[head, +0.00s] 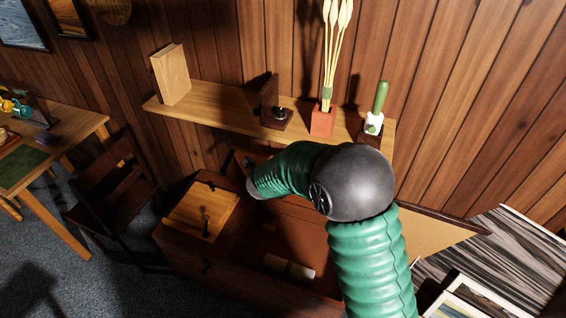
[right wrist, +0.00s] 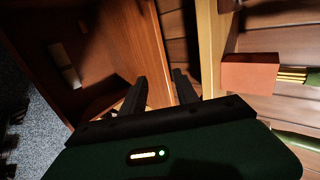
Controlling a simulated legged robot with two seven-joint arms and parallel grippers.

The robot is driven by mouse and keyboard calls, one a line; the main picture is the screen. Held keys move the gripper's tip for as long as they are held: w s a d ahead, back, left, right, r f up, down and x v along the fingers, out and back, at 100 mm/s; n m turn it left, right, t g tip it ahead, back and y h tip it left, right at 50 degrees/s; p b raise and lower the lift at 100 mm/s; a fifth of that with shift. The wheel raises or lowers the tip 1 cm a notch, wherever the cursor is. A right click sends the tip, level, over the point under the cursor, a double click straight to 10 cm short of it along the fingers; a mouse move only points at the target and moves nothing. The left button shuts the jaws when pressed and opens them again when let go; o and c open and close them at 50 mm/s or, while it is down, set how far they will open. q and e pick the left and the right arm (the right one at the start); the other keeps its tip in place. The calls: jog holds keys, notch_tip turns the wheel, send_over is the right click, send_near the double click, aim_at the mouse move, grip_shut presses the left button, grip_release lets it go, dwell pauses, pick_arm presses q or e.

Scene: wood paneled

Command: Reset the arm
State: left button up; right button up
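My right arm (head: 370,255), green and ribbed with a black joint, comes in from the lower right of the head view. It bends left over an open wooden chest, whose rim shows (head: 175,245). In the right wrist view my right gripper (right wrist: 159,78) has two black fingers standing apart with nothing held between them. Reddish wood lies beyond the fingers. In the head view the gripper is mostly hidden behind the arm's end, close to the shelf's lower side. My left gripper is in neither view.
A dark chair (head: 108,180) and a desk (head: 75,140) stand at left. Carpet (head: 95,280) is open at lower left.

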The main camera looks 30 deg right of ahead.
jog(key=s+a+n+t+y, duration=0.1)
jog(key=s+a+n+y, duration=0.25)
jog(key=a+n, duration=0.45)
jog(key=s+a+n+y, duration=0.35)
jog(key=a+n, duration=0.25)
jog(key=n, duration=0.3)
jog(key=s+f+n+g, duration=0.2)
jog(key=s+n, duration=0.3)
jog(key=s, duration=0.3)
jog(key=s+f+n+g, duration=0.2)
jog(key=s+n, duration=0.3)
jog(key=s, duration=0.3)
jog(key=shift+s+f+n+g+y, duration=0.25)
jog(key=shift+f+n+g+y, duration=0.05)
jog(key=shift+f+n+g, duration=0.1)
jog(key=shift+s, duration=0.1)
